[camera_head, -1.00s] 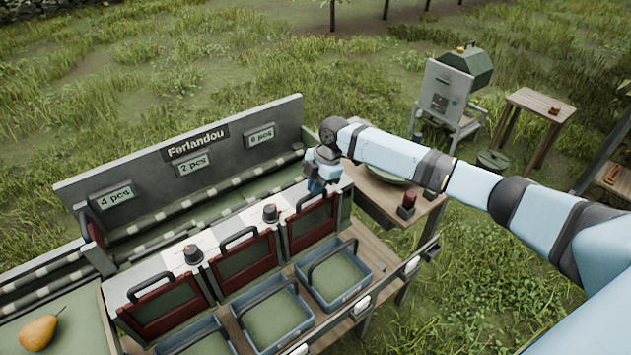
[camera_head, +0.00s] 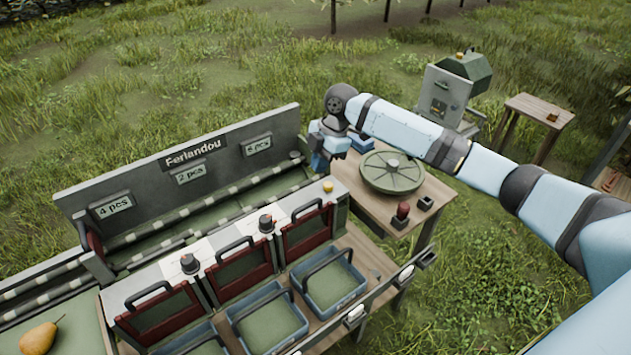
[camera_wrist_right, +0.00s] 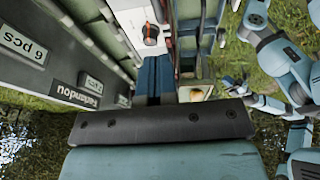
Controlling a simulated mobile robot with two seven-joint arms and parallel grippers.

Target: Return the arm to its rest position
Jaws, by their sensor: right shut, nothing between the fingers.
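My right arm reaches in from the right in the head view. Its gripper (camera_head: 321,158) hangs above the right end of the sorting station (camera_head: 230,135), beside the wooden side table (camera_head: 440,190). In the right wrist view the blue fingers (camera_wrist_right: 157,78) are together with nothing between them. My left gripper does not show in the head view. A yellow pear (camera_head: 38,337) lies on the green surface at the lower left, far from the right gripper.
Several blue crates (camera_head: 334,281) stand in front of red-framed gates (camera_head: 308,232). The side table holds a round green disc (camera_head: 392,172) and a red button (camera_head: 402,211). A grey-green machine (camera_head: 445,95) and a small table (camera_head: 533,107) stand behind. Open grass lies beyond the station.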

